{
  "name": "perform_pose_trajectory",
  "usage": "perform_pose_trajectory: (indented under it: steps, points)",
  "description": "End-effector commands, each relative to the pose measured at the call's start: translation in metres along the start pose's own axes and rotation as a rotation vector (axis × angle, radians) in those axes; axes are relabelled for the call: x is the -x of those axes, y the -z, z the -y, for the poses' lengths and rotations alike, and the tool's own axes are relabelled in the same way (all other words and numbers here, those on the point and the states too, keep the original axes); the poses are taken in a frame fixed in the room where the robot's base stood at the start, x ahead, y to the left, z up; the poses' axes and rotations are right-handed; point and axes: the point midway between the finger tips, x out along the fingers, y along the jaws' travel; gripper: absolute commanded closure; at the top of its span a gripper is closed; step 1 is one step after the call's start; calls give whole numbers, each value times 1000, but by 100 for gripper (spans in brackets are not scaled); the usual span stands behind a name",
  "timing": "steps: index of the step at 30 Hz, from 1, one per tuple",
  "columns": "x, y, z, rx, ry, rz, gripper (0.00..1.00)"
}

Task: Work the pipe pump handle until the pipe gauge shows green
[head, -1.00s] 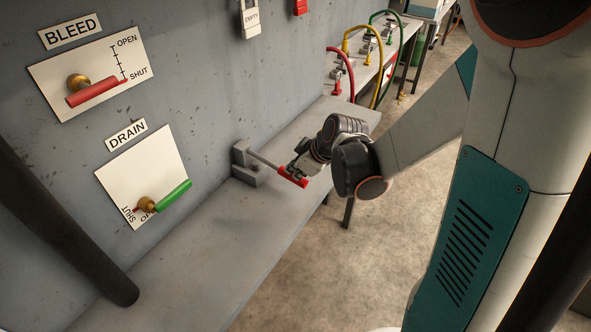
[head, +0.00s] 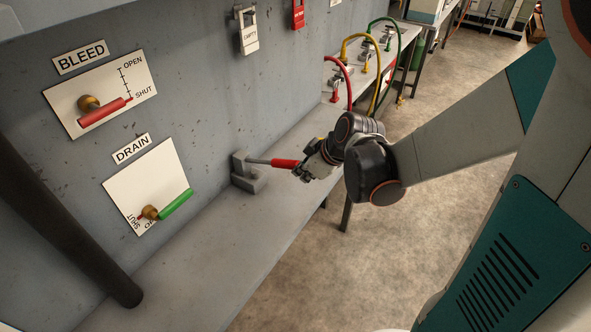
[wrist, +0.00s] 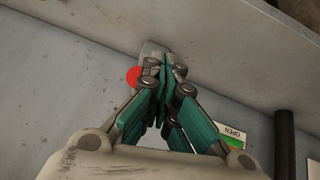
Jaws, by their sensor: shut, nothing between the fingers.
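The pump handle (head: 284,163) is a lever with a red grip. It sticks out almost level in the head view from a grey bracket (head: 247,178) on the bench by the wall. My gripper (head: 303,172) is at the outer end of the red grip. In the wrist view my gripper (wrist: 166,75) is shut and empty, its teal fingers together. The round red end of the handle (wrist: 133,76) shows just left of the fingertips. I cannot tell whether they touch. The pipe gauge is not in view.
On the wall are a BLEED panel with a red lever (head: 104,113) at SHUT and a DRAIN panel with a green lever (head: 175,203). A dark pipe (head: 75,235) crosses the left. Coloured hoses (head: 348,75) stand behind on the bench (head: 215,245), whose front part is clear.

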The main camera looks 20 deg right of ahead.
Motion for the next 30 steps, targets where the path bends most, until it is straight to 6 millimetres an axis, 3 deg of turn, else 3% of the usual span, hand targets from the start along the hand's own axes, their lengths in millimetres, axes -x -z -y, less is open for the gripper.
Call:
perform_pose_trajectory:
  steps: [3, 9, 30]
  points:
    - [22, -6, 0, -3, -2, -1, 100]
    - [40, -14, 2, -1, -1, -1, 100]
    - [44, -16, 5, 1, 0, -2, 100]
